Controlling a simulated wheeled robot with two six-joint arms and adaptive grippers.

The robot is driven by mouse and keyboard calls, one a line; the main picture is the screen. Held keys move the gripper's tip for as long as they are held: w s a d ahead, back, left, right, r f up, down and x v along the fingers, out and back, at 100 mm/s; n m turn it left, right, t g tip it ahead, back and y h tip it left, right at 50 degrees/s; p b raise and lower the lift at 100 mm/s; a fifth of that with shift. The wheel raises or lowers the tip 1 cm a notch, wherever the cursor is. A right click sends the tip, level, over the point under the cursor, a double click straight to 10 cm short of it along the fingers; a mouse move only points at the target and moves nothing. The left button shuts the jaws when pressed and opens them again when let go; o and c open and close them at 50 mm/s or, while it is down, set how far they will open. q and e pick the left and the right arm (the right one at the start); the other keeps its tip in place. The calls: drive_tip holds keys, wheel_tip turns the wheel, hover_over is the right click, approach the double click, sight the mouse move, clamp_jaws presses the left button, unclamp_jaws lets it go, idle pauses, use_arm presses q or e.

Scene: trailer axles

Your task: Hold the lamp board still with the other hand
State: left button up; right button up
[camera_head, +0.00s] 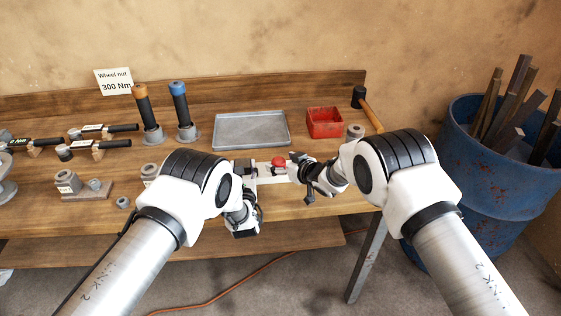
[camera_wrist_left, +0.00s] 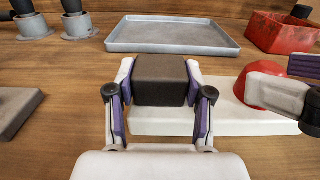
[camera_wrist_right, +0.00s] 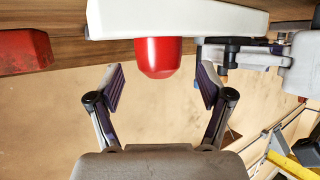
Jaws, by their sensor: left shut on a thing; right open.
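The lamp board is a white board (camera_wrist_left: 225,122) on the bench, with a red domed lamp (camera_wrist_left: 262,90) and a dark brown block (camera_wrist_left: 160,80) on it. My left gripper (camera_head: 248,172) is shut on the block, one finger on each side. My right gripper (camera_head: 294,168) is open beside the lamp at the board's right part. In the right wrist view, the red lamp (camera_wrist_right: 157,57) hangs down from the white board (camera_wrist_right: 180,18) in the picture, between and just beyond the open fingers, with gaps on both sides. Part of the board is hidden by my grippers in the head view.
A grey metal tray (camera_head: 251,143) and a red bin (camera_head: 324,122) stand behind the board. A mallet (camera_head: 369,110) lies at the bench's right end. Torque tools (camera_head: 181,112) and fixtures stand to the left. A blue barrel (camera_head: 488,190) stands right of the bench.

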drive_tip(key=shift+x, duration=0.8)
drive_tip(key=shift+s, duration=0.1)
drive_tip(key=shift+c, duration=0.3)
clamp_jaws()
drive_tip(key=shift+d+n+g+y, duration=0.15)
drive_tip(key=shift+n+g+y, duration=0.45)
drive_tip(key=shift+n, duration=0.1)
drive_tip(key=n+g+y, duration=0.1)
drive_tip(key=n+g, duration=0.1)
drive_tip(key=shift+n+y, duration=0.3)
drive_tip(key=shift+y, duration=0.1)
drive_tip(key=shift+c, duration=1.3)
unclamp_jaws()
